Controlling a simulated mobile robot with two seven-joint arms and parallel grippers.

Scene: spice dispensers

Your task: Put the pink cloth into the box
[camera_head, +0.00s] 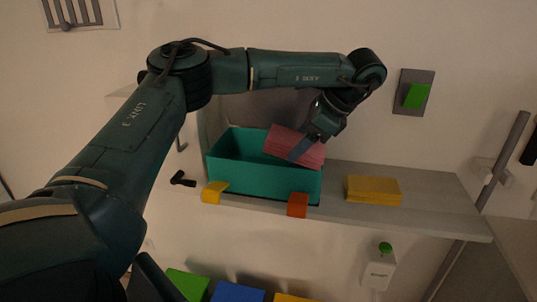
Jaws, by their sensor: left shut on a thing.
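The pink cloth (284,137) is a folded pink block at the right part of the teal box (240,173). It is tilted, and its lower edge overlaps the box's right side in the picture. I cannot tell how deep inside the box it is. My left gripper (301,149) comes down from the upper right and is shut on the pink cloth. The box is open at the top and stands on a grey shelf. My right gripper does not show.
A folded yellow cloth (374,190) lies on the grey shelf (440,205) right of the box. Yellow (214,192) and orange (298,205) pieces sit at the box's front. A green switch (416,96) is on the wall. Green, blue and yellow things show below.

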